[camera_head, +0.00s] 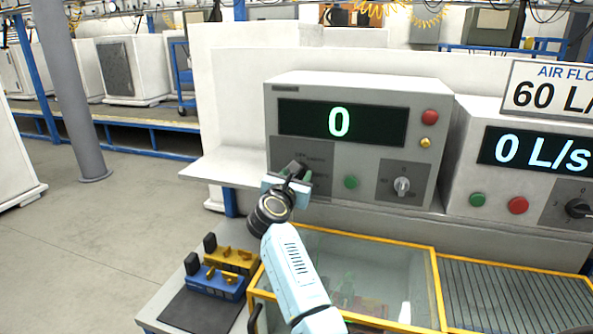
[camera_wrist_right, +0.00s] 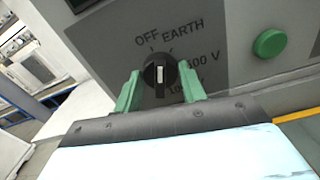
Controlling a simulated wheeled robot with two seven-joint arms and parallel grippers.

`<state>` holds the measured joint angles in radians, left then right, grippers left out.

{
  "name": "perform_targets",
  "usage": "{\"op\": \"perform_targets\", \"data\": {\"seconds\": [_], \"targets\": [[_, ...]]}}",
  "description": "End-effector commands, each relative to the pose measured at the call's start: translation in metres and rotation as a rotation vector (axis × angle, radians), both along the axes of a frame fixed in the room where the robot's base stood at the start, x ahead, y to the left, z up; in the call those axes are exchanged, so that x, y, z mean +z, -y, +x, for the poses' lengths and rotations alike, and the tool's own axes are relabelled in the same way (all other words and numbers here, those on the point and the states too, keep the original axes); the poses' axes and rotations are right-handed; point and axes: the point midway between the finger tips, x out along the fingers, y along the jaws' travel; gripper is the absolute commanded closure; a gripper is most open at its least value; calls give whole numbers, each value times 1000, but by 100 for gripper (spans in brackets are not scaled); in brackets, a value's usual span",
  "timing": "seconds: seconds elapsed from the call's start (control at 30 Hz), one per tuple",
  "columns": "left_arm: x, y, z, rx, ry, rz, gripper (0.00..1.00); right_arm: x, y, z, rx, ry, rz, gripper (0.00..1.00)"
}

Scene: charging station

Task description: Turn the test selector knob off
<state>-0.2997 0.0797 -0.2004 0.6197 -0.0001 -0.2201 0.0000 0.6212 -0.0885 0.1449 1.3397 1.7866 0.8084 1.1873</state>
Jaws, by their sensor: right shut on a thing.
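The test selector knob (camera_wrist_right: 159,75) is black with a white line and sits on the grey panel in the right wrist view. Its line stands roughly upright in that picture; I cannot tell which end is the pointer. The labels OFF (camera_wrist_right: 148,38) and EARTH (camera_wrist_right: 182,30) lie above it, with voltage labels at its right. My right gripper (camera_wrist_right: 160,88) has one green finger on each side of the knob and is shut on it. In the head view my right gripper (camera_head: 288,184) is at the tester's (camera_head: 350,86) lower left and largely hides the knob.
The tester display (camera_head: 340,122) reads 0. A green button (camera_head: 351,182) and another knob (camera_head: 402,186) are right of my gripper. A yellow-framed clear box (camera_head: 432,280) is below. Blue and yellow blocks (camera_head: 214,282) stand at its left. The air flow unit (camera_head: 466,150) is at right.

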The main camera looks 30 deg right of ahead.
Motion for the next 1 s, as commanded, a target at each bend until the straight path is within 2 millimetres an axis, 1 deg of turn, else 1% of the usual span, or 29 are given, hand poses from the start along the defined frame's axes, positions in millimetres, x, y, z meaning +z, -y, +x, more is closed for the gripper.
{"op": "perform_targets", "data": {"seconds": [0.03,0.1,0.4,0.63,1.0], "targets": [[6,0,0,0,0,0,100,1,0,0,0,-34,-23,82],[11,0,0,0,0,0,100,1,-1,0,1,-79,-63,82],[24,0,0,0,0,0,100,0,-1,0,1,-223,-185,82],[29,0,0,0,0,0,100,0,-1,0,1,-279,-234,82],[30,0,0,0,0,0,100,-1,-1,0,0,-297,-252,82]]}}
